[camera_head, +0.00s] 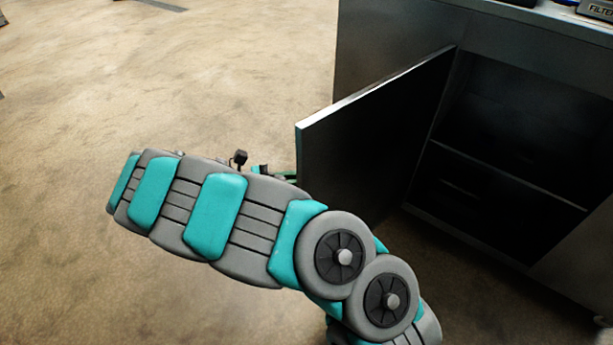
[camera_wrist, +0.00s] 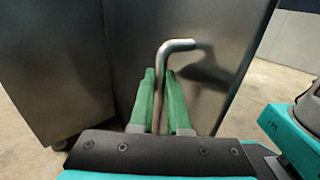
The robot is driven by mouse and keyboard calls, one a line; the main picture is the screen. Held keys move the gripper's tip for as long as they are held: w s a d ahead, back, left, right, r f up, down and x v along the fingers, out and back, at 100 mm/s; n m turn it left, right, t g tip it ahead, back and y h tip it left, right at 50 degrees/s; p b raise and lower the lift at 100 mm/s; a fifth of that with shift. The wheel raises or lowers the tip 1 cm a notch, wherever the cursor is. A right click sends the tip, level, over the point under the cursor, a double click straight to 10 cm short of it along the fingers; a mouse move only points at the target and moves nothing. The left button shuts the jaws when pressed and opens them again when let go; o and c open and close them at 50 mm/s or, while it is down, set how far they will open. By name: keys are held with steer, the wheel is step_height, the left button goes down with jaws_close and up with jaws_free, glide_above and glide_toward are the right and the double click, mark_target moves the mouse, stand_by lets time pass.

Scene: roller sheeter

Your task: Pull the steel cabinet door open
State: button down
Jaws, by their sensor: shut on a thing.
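The steel cabinet door (camera_head: 374,135) stands swung wide open, out from the left side of the cabinet opening in the head view. Its outer face (camera_wrist: 214,82) fills the middle of the wrist view. A bent metal bar handle (camera_wrist: 177,46) is mounted on that face. My gripper (camera_wrist: 163,88) has its two green fingers on either side of the handle's vertical part, shut on it. In the head view my arm hides most of the gripper; only a bit of green shows by the door's edge. The handle is hidden there.
The steel cabinet (camera_head: 388,45) has a dark interior with one shelf (camera_head: 505,172). Items, including a box marked FILTER (camera_head: 598,9), sit on its top at the upper right. Bare tan floor (camera_head: 190,75) lies open to the left of the door.

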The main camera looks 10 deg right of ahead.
stand_by(0.3)
steer(key=c, duration=0.9)
jaws_free()
